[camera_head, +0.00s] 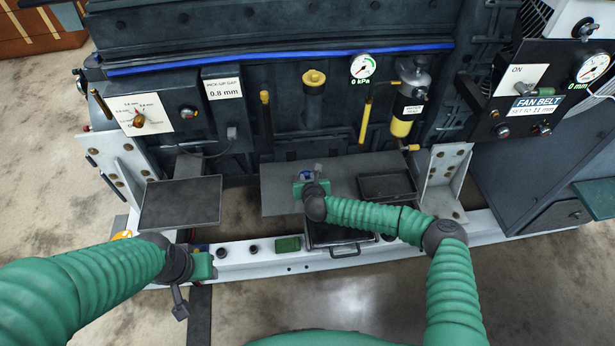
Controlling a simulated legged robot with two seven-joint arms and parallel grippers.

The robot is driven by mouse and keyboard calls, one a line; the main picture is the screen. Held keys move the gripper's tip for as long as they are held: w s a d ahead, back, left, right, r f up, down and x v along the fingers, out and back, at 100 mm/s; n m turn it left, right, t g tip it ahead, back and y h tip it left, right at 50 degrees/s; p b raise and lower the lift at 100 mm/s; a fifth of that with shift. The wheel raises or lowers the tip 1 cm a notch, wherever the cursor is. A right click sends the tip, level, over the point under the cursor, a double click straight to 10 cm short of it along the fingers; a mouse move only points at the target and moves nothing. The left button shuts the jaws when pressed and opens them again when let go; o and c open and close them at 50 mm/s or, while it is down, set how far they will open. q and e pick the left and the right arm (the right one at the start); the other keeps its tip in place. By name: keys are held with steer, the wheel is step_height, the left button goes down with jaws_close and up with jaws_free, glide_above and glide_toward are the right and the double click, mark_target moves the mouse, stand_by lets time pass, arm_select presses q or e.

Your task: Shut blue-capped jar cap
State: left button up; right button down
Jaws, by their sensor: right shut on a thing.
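A small blue and grey piece (306,175), which looks like the blue-capped jar's cap, shows at the tips of my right gripper (308,183). The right gripper is shut on it, over the grey shelf plate (278,200) in the middle of the machine. The gripper and my wrist hide most of the jar, so I cannot tell how the cap sits on it. My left gripper (205,264) is low at the left, by the white rail, apart from the jar. Its fingers are too hidden to judge.
An empty grey tray (180,203) stands at the left and a dark tray (387,187) right of my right gripper. A black handled tray (340,236) is below my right forearm. The white rail (290,262) runs along the front. Panels and gauges stand behind.

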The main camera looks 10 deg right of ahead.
steer(key=c, duration=1.3)
jaws_free()
steer(key=shift+s+r, duration=0.25)
steer(key=shift+r, duration=0.05)
steer(key=p+v, duration=0.5)
steer(key=v, duration=1.1)
steer(key=shift+s+f, duration=0.15)
steer(key=shift+f, duration=0.05)
